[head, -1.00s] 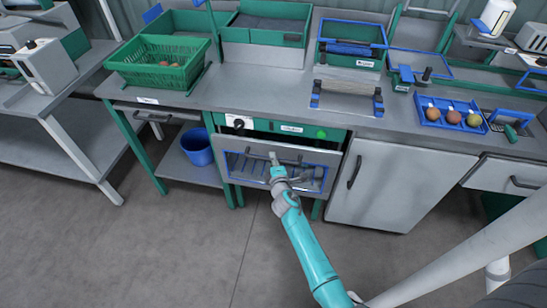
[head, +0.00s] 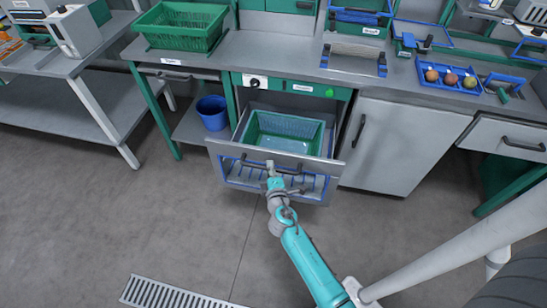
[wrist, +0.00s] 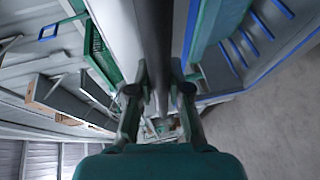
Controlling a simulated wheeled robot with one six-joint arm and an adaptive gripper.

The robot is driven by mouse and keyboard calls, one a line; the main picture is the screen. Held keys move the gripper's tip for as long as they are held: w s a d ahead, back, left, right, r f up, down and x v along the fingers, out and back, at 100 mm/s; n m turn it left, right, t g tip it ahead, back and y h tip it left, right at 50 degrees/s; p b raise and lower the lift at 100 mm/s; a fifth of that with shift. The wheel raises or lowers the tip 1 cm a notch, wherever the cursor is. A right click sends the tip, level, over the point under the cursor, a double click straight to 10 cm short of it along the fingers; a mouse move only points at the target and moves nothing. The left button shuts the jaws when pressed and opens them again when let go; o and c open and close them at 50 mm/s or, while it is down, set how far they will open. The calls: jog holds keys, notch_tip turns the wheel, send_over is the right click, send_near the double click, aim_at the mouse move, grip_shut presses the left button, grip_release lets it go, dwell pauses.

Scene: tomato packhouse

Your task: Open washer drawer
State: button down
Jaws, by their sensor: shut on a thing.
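The washer drawer (head: 228,171) stands pulled out from the washer (head: 310,104) under the counter. Its front has a blue-framed window and a dark bar handle (head: 239,160). A green basket (head: 284,125) sits inside the drawer. In the wrist view my gripper's fingers (wrist: 160,100) are closed around the dark handle bar (wrist: 158,40). The gripper partly hides the handle's middle in the head view.
A blue bucket (head: 212,118) stands on the low shelf left of the drawer. A grey cabinet door (head: 405,140) is to the right. A floor grate (head: 175,294) lies in front. The floor before the drawer is clear.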

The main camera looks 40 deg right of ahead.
jog(key=s+a, duration=0.4)
jog(key=a, duration=0.1)
jog(key=shift+s+a, duration=0.3)
jog(key=shift+a, duration=0.1)
jog(key=c, duration=1.1)
grip_release()
jog(key=v, duration=1.2)
